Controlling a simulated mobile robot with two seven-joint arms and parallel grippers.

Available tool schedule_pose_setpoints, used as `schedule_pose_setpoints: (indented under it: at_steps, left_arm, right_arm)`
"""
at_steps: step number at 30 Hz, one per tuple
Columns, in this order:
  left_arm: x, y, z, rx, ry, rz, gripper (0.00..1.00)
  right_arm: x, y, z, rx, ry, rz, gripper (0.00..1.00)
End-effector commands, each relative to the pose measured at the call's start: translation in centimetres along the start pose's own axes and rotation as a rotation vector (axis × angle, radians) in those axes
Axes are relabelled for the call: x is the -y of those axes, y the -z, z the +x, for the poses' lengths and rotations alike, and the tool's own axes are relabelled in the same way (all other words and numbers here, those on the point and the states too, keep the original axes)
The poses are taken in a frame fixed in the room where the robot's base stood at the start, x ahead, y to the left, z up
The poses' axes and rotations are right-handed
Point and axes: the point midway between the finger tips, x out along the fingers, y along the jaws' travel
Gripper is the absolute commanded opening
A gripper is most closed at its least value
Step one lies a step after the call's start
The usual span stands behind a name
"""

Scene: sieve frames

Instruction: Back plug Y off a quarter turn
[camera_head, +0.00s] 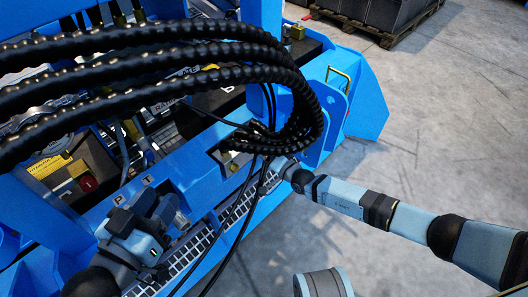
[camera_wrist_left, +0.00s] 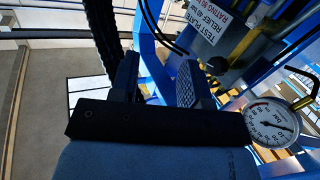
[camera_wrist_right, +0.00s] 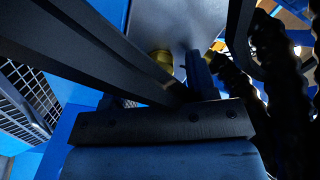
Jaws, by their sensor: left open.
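I cannot pick out plug Y for certain in any view. A brass fitting (camera_wrist_right: 163,60) shows in the right wrist view, partly behind a dark bar, but I cannot tell whether it is the plug. My left gripper (camera_head: 163,207) is above the blue rail near the letters P and T. Its two fingers stand apart with nothing between them in the left wrist view (camera_wrist_left: 157,78). My right gripper (camera_head: 278,165) reaches in from the right to the lower end of the black hoses. Hoses and shadow hide its fingertips.
Thick black hoses (camera_head: 150,82) arch across the blue frame (camera_head: 360,95). Thin black cables hang over the grating (camera_head: 200,240). A pressure gauge (camera_wrist_left: 272,122) sits right of the left fingers. A loaded pallet (camera_head: 385,30) stands behind.

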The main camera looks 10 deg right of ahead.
Motion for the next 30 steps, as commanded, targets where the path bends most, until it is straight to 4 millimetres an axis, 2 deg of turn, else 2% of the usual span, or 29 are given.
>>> schedule_pose_setpoints:
  at_steps: [5,8,11,16,21,25,30]
  left_arm:
    - [0.0,0.0,-0.1,0.004,-0.002,0.005,0.43]
    - [-0.1,0.3,-0.1,0.007,-0.004,-0.004,0.43]
    - [-0.3,0.5,-0.1,0.02,-0.007,-0.03,0.43]
    - [-1.0,0.8,-0.4,0.033,0.004,-0.095,0.43]
    - [-1.0,2.6,-0.6,-0.039,0.015,-0.095,0.43]
    - [-1.0,3.4,-0.7,-0.068,0.019,-0.091,0.43]
    - [-1.1,3.9,-0.7,-0.088,0.021,-0.089,0.43]
  right_arm:
    - [0.0,0.0,-0.1,0.0,0.0,0.0,0.52]
    - [0.1,0.1,-0.9,0.0,-0.001,0.0,0.52]
    - [0.1,0.1,-2.5,0.002,-0.003,0.0,0.52]
    - [0.2,0.1,-6.5,0.002,-0.004,0.0,0.52]
    - [0.2,0.1,-10.2,0.001,-0.002,0.0,0.52]
    - [0.1,0.1,-12.3,0.001,-0.002,0.0,0.52]
    - [0.1,0.1,-13.6,0.0,-0.001,0.0,0.52]
